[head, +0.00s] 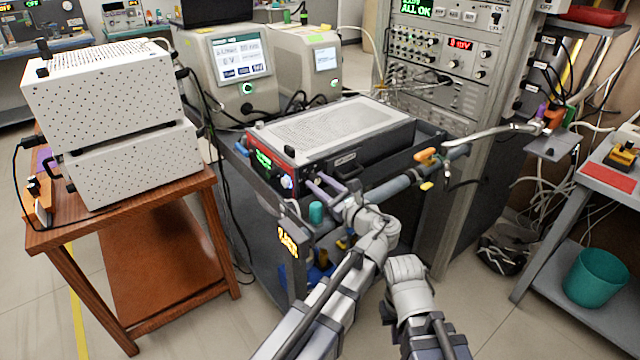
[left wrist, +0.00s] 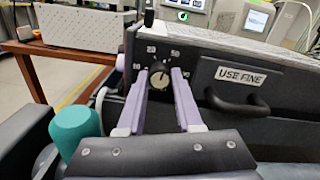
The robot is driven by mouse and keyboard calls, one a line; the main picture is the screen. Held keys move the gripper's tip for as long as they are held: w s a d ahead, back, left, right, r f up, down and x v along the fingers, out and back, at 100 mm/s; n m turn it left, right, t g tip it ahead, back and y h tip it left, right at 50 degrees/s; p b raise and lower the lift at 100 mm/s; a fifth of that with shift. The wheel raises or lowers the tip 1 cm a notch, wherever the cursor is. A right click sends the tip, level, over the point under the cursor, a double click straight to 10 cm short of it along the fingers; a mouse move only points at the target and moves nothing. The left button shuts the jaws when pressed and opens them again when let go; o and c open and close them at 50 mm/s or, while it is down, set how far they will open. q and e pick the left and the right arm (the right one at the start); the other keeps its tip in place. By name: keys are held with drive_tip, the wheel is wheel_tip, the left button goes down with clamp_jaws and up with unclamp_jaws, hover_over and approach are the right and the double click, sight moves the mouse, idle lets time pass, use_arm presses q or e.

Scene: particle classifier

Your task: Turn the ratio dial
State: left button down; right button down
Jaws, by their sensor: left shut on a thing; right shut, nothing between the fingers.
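The ratio dial (left wrist: 160,78) is a round dark knob with a light mark on its face, on a black panel with white scale numbers, in the left wrist view. My left gripper (left wrist: 162,82) has its two lilac fingers on either side of the dial, shut on it. In the head view, my left gripper (head: 315,182) reaches the front of the grey classifier box (head: 335,130), and its fingers largely hide the dial. My right arm shows at the bottom of the head view, but its gripper's fingers cannot be seen.
A "USE FINE" label (left wrist: 241,75) and a black handle (left wrist: 250,104) are right of the dial. A teal cylinder (left wrist: 75,130) stands close to the left of my left gripper. A wooden table (head: 150,260) with white boxes is left; an instrument rack (head: 450,60) stands behind right.

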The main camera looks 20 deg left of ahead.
use_arm(q)
drive_tip(key=n, duration=0.4)
drive_tip(key=shift+n, duration=2.2)
drive_tip(key=c, duration=0.6)
unclamp_jaws()
drive_tip(key=shift+s, duration=0.15)
